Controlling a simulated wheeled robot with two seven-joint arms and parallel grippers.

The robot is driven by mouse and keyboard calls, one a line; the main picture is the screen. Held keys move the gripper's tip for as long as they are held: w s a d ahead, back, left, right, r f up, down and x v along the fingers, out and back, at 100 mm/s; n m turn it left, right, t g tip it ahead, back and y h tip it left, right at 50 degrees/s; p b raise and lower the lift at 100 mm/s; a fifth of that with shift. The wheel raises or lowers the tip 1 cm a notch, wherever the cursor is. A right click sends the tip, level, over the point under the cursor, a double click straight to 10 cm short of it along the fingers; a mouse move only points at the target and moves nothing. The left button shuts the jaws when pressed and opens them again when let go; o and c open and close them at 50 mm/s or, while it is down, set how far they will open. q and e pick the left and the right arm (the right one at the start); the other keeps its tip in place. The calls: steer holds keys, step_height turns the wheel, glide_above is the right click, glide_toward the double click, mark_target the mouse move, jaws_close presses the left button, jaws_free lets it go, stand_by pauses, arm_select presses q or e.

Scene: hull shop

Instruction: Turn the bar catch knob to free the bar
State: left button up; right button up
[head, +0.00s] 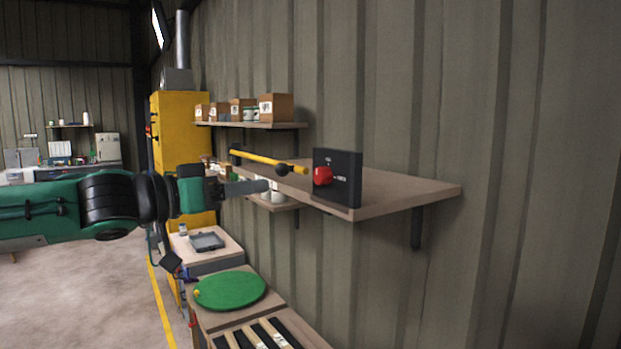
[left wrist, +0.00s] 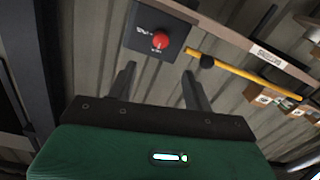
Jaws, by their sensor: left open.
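The red catch knob (head: 322,176) sits on the face of a black box (head: 345,178) at the front edge of a wall shelf. The knob also shows in the left wrist view (left wrist: 161,40), ahead of my fingers. A yellow bar (head: 265,160) with a black ball (head: 282,170) on it runs left from near the box; the left wrist view shows it too (left wrist: 245,74). My left gripper (head: 262,187) is open and empty, left of the knob and apart from it. In the left wrist view its two fingers (left wrist: 158,80) point toward the box. My right gripper is not in view.
The wooden shelf (head: 410,188) juts from the corrugated wall. An upper shelf (head: 255,125) holds cardboard boxes (head: 276,107). Below stand a green round disc (head: 230,291) on a bench and a grey tray (head: 207,241). A yellow cabinet (head: 180,130) stands behind. Open floor lies left.

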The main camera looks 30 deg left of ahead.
arm_select(q)
steer(key=shift+w, duration=1.25)
steer(key=p, duration=0.4)
glide_toward(317, 177)
steer(key=shift+x, duration=1.85)
steer(key=shift+w+d+p, duration=0.1)
steer(key=shift+w+p, duration=0.15)
steer(key=shift+p, duration=0.05)
steer(key=shift+w+d+p, duration=0.2)
steer(key=shift+w+p, duration=0.15)
steer(key=shift+w, duration=0.25)
steer(key=shift+w+d, duration=0.1)
steer(key=shift+w, duration=0.6)
steer(key=shift+x, duration=0.8)
steer(key=shift+d, duration=0.15)
